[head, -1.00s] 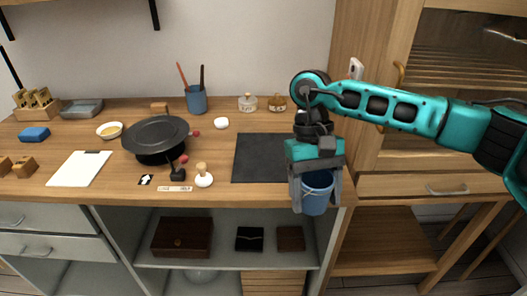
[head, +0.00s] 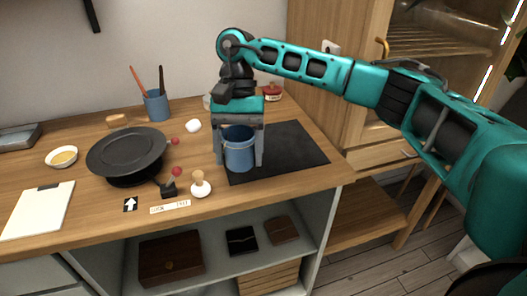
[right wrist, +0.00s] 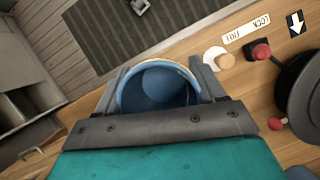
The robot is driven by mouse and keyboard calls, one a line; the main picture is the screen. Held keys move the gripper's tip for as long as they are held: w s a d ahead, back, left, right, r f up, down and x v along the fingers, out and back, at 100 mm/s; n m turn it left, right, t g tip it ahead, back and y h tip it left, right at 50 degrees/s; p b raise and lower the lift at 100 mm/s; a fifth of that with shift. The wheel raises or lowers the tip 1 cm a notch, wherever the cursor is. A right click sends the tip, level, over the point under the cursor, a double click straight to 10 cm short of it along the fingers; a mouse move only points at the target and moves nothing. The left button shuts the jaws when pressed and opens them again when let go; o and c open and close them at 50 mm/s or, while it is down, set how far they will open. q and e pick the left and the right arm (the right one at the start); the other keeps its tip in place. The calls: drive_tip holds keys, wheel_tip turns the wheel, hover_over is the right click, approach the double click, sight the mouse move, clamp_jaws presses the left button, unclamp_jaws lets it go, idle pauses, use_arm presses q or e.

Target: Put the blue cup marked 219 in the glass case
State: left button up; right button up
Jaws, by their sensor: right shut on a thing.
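My right gripper (head: 239,157) is shut on a blue cup (head: 239,150), one finger on each side. The cup is upright, with the left part of the dark mat behind it. I cannot tell whether it touches the surface. In the right wrist view I look into the cup (right wrist: 165,90) between the fingers; its rim is pale tan. No number is readable on it. A tall wooden cabinet with a glass-like front (head: 440,45) stands at the right, partly behind my right arm; it looks like the glass case. My left gripper is out of view.
The dark mat (head: 295,160) is otherwise bare. Left of the cup are a white-based wooden knob (head: 200,188), a red-knobbed lever (head: 170,185) and a black round pan-like dish (head: 125,150). A blue pen cup (head: 157,105) and a red-lidded jar (head: 271,92) stand behind.

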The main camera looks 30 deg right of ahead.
drive_tip(key=w+d+r+m+t+h+b, duration=0.1)
drive_tip(key=w+d+r+m+t+b, duration=0.4)
drive_tip(key=m, duration=0.9)
drive_tip(key=w+d+r+m+t+h+b, duration=0.1)
drive_tip(key=w+d+r+m+t+b, duration=0.4)
drive_tip(key=m, duration=0.9)
drive_tip(key=shift+g, duration=0.7)
drive_tip(key=f, duration=0.4)
drive_tip(key=w+f+b, duration=0.1)
drive_tip(key=f, duration=0.3)
drive_tip(key=w+f+b, duration=0.1)
drive_tip(key=f, duration=0.3)
drive_tip(key=shift+w+d+f, duration=0.1)
drive_tip(key=shift+d+f, duration=0.2)
drive_tip(key=shift+d, duration=0.1)
wheel_tip(320, 180, down, 5)
drive_tip(key=shift+r+b, duration=0.1)
drive_tip(key=shift+b, duration=0.4)
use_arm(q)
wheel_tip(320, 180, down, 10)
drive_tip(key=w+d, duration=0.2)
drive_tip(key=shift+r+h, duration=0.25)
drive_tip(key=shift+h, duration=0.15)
